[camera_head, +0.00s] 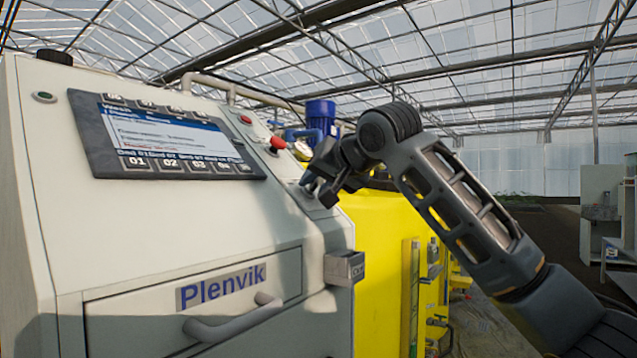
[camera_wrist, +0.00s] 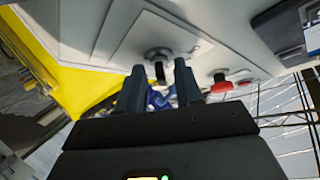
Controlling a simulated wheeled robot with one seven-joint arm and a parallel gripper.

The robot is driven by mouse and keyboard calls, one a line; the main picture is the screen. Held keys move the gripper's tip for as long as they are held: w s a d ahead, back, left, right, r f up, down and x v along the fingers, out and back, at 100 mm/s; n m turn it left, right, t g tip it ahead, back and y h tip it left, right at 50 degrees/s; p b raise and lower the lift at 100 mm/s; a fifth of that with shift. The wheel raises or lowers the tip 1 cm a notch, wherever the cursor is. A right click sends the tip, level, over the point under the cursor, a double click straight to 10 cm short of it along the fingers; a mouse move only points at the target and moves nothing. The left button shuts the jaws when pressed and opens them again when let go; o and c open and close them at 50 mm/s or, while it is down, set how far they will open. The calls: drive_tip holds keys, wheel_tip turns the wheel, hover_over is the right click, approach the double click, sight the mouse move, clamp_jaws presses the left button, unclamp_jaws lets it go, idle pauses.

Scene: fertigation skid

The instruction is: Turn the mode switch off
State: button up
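The mode switch (camera_wrist: 158,54) is a dark round knob with a black handle on a light square plate, seen in the wrist view. My gripper (camera_wrist: 160,68) is open, with one finger on each side of the switch handle in that view. I see gaps between the handle and both fingers; I cannot tell how deep the fingers reach around it. In the head view my gripper (camera_head: 318,186) is at the right sloping face of the white cabinet (camera_head: 120,240), and it hides the switch there.
A red mushroom button (camera_head: 278,143) sits just above my gripper on the same face, with a small red button (camera_head: 245,119) nearby. A display panel (camera_head: 165,137) is to the left. A yellow tank (camera_head: 385,260) stands close behind my gripper. A drawer handle (camera_head: 233,320) juts out below.

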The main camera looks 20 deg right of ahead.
clamp_jaws()
idle(0.3)
drive_tip(key=shift+n+p, duration=0.3)
drive_tip(key=shift+n, duration=0.1)
drive_tip(key=n+y+p, duration=0.2)
drive_tip(key=n+y, duration=0.1)
drive_tip(key=n, duration=0.1)
drive_tip(key=shift+d, duration=0.15)
drive_tip(key=n+y, duration=0.1)
drive_tip(key=n, duration=0.2)
drive_tip(key=n+g+y+p, duration=0.1)
drive_tip(key=n+y, duration=0.1)
drive_tip(key=n, duration=0.1)
drive_tip(key=shift+w+d+p, duration=0.15)
drive_tip(key=shift+p, duration=0.15)
drive_tip(key=n+g+y, duration=0.1)
drive_tip(key=n, duration=0.2)
drive_tip(key=n+g+y, duration=0.1)
drive_tip(key=n+g, duration=0.1)
drive_tip(key=shift+w+n+y, duration=0.15)
drive_tip(key=shift+n+y, duration=0.25)
drive_tip(key=shift+w+d+r+n+g+y+p, duration=0.15)
drive_tip(key=shift+n+g+p, duration=0.45)
drive_tip(key=shift+n, duration=0.8)
drive_tip(key=shift+s+f+n+g+y+p, duration=0.1)
drive_tip(key=shift+n+g+y+p, duration=0.15)
drive_tip(key=shift+n+g, duration=0.9)
drive_tip(key=shift+n, duration=0.45)
